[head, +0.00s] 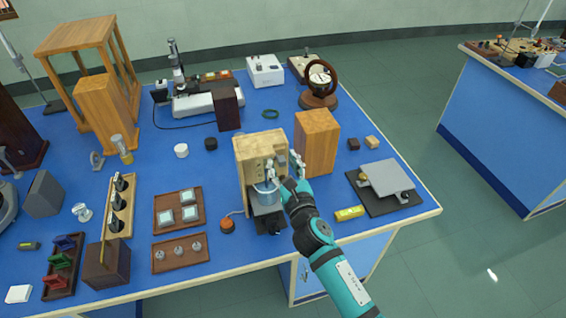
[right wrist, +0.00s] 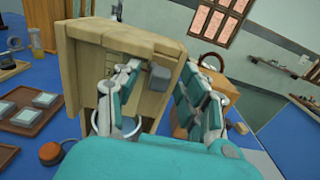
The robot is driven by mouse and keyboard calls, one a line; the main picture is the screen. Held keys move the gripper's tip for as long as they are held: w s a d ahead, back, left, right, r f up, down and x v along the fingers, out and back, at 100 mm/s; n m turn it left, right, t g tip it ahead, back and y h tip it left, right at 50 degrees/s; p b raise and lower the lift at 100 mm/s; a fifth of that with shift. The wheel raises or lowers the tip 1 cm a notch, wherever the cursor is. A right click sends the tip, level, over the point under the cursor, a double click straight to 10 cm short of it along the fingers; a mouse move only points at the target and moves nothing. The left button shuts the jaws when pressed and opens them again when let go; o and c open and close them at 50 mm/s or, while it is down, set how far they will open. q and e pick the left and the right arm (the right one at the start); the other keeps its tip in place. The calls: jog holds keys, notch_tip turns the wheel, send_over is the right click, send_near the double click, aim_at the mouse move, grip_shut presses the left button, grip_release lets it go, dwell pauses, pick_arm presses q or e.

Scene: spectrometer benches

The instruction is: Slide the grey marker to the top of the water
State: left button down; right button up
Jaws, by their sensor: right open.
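A pale wooden stand (head: 247,150) stands near the front middle of the bench. A clear beaker of bluish water (head: 265,193) sits at its front, low down. In the right wrist view, a small grey block (right wrist: 160,78), which looks like the grey marker, is at the right edge of the stand (right wrist: 92,42). My right gripper (head: 284,168) is at the stand's right side, above the beaker. In the right wrist view its open fingers (right wrist: 167,80) are on either side of the grey block, without visible grip. The beaker is mostly hidden there. My left gripper is not seen.
A wooden block (head: 317,140) stands close on the right of the stand. An orange-topped button (head: 227,225) is at its left front, and a yellow level (head: 349,213) lies to the right. Trays (head: 168,226) are further left. Bare blue bench shows around the green ring.

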jog(key=shift+c, duration=0.2)
grip_shut()
dwell(0.3)
notch_tip(320, 180, down, 4)
jog(key=b, duration=0.3)
jog(key=shift+r, duration=0.25)
jog(key=shift+o, duration=0.2)
grip_release()
